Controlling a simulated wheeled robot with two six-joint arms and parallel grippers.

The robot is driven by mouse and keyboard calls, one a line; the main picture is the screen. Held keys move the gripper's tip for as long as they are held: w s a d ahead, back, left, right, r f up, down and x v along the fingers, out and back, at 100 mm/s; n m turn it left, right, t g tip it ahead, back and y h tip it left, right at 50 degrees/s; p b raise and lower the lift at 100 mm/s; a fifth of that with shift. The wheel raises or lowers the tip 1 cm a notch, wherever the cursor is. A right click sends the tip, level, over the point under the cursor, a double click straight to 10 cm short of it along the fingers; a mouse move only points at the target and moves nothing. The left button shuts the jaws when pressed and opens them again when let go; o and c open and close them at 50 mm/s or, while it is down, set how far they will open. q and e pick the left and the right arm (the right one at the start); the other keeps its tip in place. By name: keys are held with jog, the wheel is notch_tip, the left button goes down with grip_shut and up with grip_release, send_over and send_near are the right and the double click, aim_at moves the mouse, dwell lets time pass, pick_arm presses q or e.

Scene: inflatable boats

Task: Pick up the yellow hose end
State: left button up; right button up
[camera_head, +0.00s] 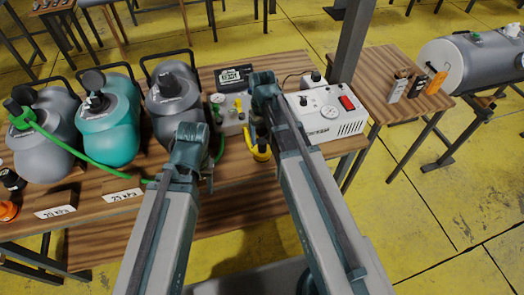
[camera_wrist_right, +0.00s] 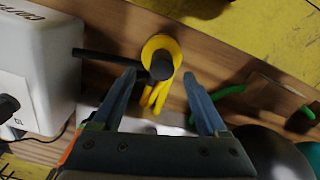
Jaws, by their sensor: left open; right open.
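The yellow hose end (camera_wrist_right: 153,47) shows in the right wrist view as a yellow ring with a black tip, just ahead of and between my spread fingertips. In the head view, the yellow hose (camera_head: 261,153) lies at the table's front, partly hidden by my right arm. My right gripper (camera_wrist_right: 159,80) is open and empty; in the head view, its arm largely hides its fingers. My left gripper (camera_head: 206,180) hangs over the table's front, left of the yellow hose. Its fingers are small and partly hidden in the head view.
A dark post (camera_head: 352,40) rises behind the pump box.

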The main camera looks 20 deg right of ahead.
aim_at(262, 141)
jog(key=shift+a+f+b, duration=0.1)
jog(key=shift+f+b, duration=2.55)
jog(key=shift+s+r, duration=0.1)
grip_shut()
